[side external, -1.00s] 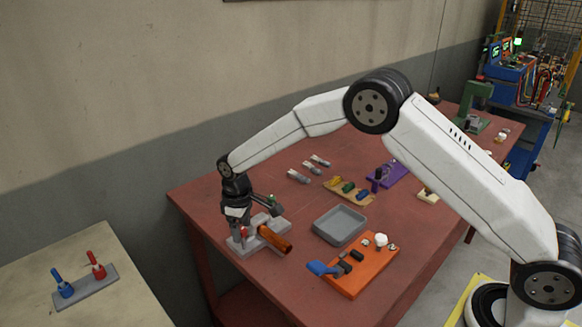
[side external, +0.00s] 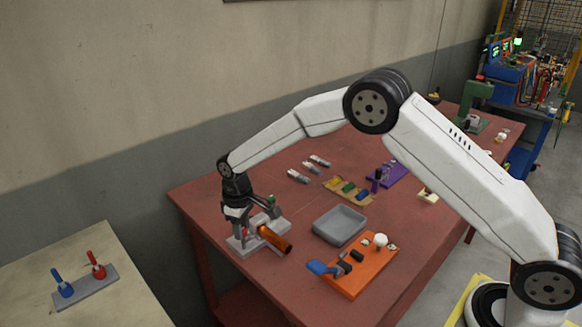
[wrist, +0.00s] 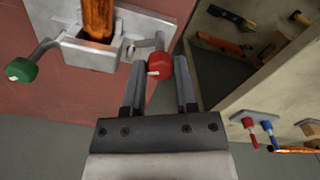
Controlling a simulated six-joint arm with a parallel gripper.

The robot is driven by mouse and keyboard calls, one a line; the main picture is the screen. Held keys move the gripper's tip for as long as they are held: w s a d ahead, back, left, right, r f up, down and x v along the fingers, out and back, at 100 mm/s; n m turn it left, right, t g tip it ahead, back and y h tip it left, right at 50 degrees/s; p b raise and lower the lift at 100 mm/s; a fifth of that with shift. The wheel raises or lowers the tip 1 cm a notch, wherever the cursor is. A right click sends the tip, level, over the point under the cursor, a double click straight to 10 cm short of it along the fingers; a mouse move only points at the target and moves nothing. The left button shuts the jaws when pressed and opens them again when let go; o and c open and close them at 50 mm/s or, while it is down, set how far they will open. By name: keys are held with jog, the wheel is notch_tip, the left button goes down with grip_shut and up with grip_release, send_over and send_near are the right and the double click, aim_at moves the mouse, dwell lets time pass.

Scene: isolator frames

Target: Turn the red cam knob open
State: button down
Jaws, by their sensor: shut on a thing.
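The red cam knob (wrist: 158,66) sits on the end of a short metal arm at the right side of a light grey fixture (wrist: 90,54). In the side view the knob (side external: 246,232) is mostly covered by my gripper. My gripper (wrist: 159,72) is shut on the red knob, one finger on each side of it. In the side view my gripper (side external: 243,226) points down at the fixture (side external: 238,247). A green knob (wrist: 21,70) stands on a similar arm at the other side. An orange-brown cylinder (side external: 275,240) lies in the fixture between the knobs.
A grey tray (side external: 340,225) and an orange board (side external: 372,270) with a blue handle lie to the right on the red table (side external: 300,275). A separate table holds a grey plate (side external: 88,288) with blue and red levers.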

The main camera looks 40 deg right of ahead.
jog(key=m, duration=1.1)
jog(key=shift+m, duration=0.4)
jog(key=m, duration=1.1)
jog(key=shift+c, duration=1.8)
grip_release()
jog(key=shift+r, duration=0.1)
jog(key=shift+r, duration=3.8)
